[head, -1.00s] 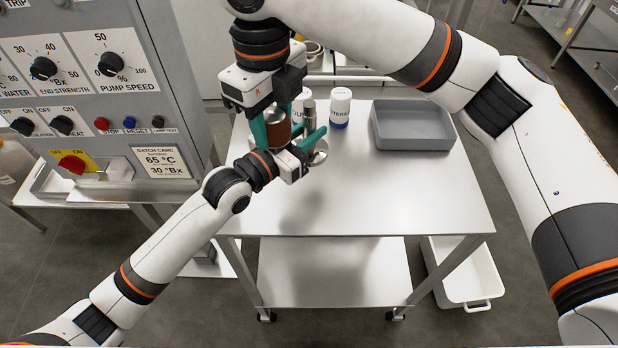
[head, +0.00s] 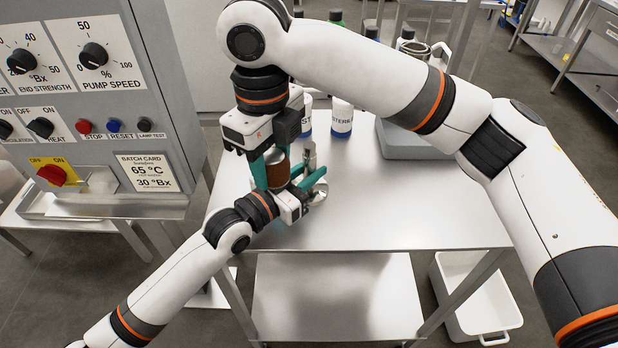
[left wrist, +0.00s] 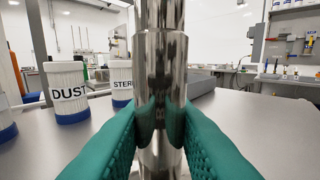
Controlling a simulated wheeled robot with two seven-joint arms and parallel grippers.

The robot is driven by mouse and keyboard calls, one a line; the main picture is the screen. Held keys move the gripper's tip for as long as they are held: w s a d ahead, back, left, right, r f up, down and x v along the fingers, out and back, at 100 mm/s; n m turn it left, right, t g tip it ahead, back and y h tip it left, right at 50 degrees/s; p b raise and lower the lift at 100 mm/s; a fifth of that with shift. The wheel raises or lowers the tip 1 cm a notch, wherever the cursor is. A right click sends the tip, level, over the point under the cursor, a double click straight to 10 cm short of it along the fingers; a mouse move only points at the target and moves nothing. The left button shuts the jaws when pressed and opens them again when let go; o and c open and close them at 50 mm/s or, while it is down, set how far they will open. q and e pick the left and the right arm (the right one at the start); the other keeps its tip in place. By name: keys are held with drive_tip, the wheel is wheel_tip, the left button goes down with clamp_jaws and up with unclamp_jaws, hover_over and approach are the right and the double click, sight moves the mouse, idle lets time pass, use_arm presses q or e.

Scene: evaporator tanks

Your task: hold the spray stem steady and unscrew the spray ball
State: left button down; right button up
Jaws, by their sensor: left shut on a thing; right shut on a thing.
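The spray stem (head: 309,157) is an upright steel tube at the left of the steel table. My left gripper (head: 312,178) has its green fingers shut around it. The left wrist view shows the polished stem (left wrist: 160,75) upright between both fingertips, with a wider section at the grip. My right gripper (head: 273,174) points down just left of the stem, shut on a rounded, brownish piece with a metallic top, which looks like the spray ball (head: 278,170). It appears beside the stem in the head view; any contact between them is unclear. The wrist view does not show the ball.
A white bottle (head: 342,118) with a blue base stands behind, near a grey tray (head: 405,140). A jar marked DUST (left wrist: 67,90) shows in the left wrist view. The control panel (head: 85,100) is close on the left.

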use_arm(q)
drive_tip(key=c, duration=1.6)
unclamp_jaws()
drive_tip(key=shift+s, duration=0.1)
drive_tip(key=shift+c, duration=0.2)
drive_tip(key=o, duration=0.4)
drive_tip(key=shift+o, duration=0.2)
